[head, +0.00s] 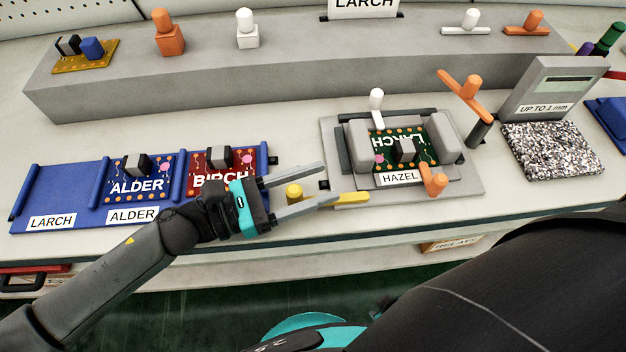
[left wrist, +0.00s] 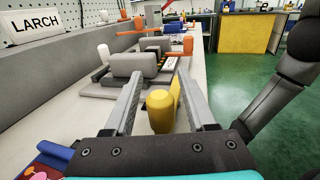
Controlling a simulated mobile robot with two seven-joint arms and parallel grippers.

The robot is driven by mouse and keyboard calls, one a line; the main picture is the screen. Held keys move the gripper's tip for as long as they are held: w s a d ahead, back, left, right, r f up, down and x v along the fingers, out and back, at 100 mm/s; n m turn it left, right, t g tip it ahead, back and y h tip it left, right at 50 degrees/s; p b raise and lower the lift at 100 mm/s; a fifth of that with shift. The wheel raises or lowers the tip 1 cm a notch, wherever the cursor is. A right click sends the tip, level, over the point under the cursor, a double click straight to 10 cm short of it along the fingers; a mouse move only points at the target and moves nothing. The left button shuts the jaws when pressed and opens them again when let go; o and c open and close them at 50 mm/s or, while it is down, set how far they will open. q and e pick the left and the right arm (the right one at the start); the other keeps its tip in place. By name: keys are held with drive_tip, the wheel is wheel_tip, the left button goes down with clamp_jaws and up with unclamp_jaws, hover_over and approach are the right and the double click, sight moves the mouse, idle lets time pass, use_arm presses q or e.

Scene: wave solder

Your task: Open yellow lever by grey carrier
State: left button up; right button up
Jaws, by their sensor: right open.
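The grey carrier (head: 332,145) lies on the bench with a green board (head: 421,161) in it, printed LARCH upside down; its label (head: 400,177) reads HAZEL. The yellow lever (head: 350,198) is at its front left, with an upright rounded knob (head: 294,192) at its left end. My left gripper (head: 330,184) is open and reaches in from the left, one finger on each side of the knob. In the left wrist view, the yellow knob (left wrist: 160,110) stands between the spread fingers, apparently not gripped. My right gripper is out of view.
White (head: 376,105) and orange (head: 433,180) levers stand at the carrier, and a tall orange-handled post (head: 468,88) at its right. Left of it, a blue tray (head: 60,190) holds ALDER and BIRCH boards. A grey raised shelf (head: 300,72) runs behind.

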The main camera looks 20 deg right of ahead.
use_arm(q)
clamp_jaws()
idle(1.2)
